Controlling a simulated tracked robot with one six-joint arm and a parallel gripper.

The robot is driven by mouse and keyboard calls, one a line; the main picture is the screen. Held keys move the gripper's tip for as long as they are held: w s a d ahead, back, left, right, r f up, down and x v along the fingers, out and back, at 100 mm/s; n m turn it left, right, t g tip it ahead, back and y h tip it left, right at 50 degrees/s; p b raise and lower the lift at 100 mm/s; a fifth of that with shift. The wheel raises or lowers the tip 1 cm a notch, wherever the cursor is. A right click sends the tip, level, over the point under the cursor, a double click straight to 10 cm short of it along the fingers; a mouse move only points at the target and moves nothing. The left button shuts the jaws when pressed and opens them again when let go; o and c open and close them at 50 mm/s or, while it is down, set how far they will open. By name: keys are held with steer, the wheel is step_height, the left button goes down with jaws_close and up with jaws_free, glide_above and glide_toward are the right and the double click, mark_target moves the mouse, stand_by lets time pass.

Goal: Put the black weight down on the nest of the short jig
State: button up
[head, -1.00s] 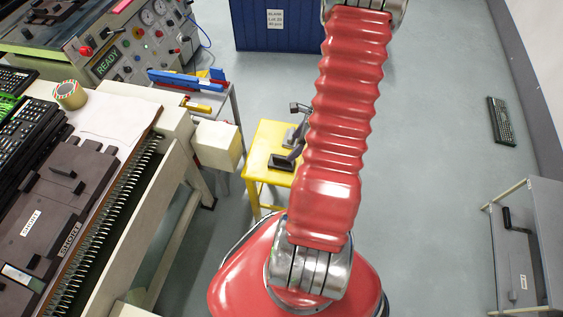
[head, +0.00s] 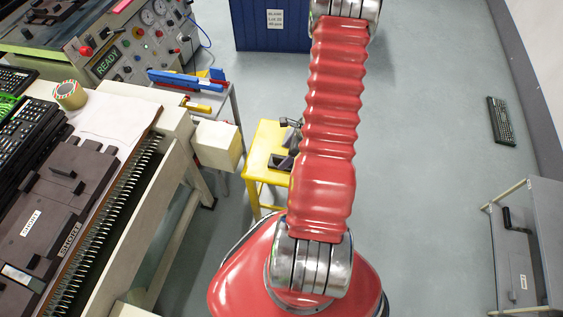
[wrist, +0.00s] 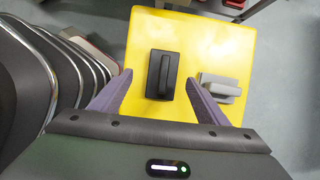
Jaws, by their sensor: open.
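The black weight (wrist: 162,76), a dark block with a raised bar handle, sits on the yellow stool (wrist: 215,42) in the wrist view. My gripper (wrist: 159,80) is open, with its two purple-grey fingers apart on either side of the weight's near part in the picture. I cannot tell its height above the stool. In the head view my red arm hides part of the stool top and my gripper. The short jig (head: 62,205), a dark plate marked SHORT, lies on the bench at the left. Its nest is hard to make out.
A grey weight (wrist: 220,87) sits on the stool right of the black one, close to my right finger. A pale machine block (head: 217,143) stands between bench and stool (head: 262,165). Open floor lies right of my arm, with a grey cart (head: 530,240) beyond.

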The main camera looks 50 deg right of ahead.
mark_target(283, 157)
steer(key=shift+w+f, duration=0.1)
steer(key=shift+f, duration=0.25)
steer(key=shift+a+f, duration=0.1)
steer(key=shift+d+x, duration=0.2)
steer(key=shift+x, duration=1.05)
steer(key=shift+d+x, duration=0.15)
steer(key=shift+x, duration=1.1)
steer(key=shift+w, duration=0.1)
jaws_close()
